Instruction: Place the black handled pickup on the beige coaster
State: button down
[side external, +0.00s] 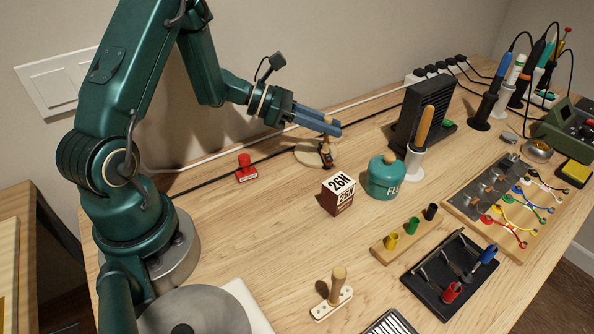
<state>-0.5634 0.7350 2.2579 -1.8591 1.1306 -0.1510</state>
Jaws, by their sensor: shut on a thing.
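My gripper (331,126) is at the upper middle of the side external view, with its blue fingers shut on the black handled pickup (326,155). The pickup is roughly upright. The beige coaster (303,155) is a flat round disc on the table. The pickup's body overlaps the coaster's right part in this view. I cannot tell whether it touches the coaster or hangs just above it.
A red stamp (245,170) stands left of the coaster. Cables run behind the coaster.

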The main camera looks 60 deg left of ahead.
jog(key=shift+f, duration=0.15)
jog(key=c, duration=0.8)
grip_release()
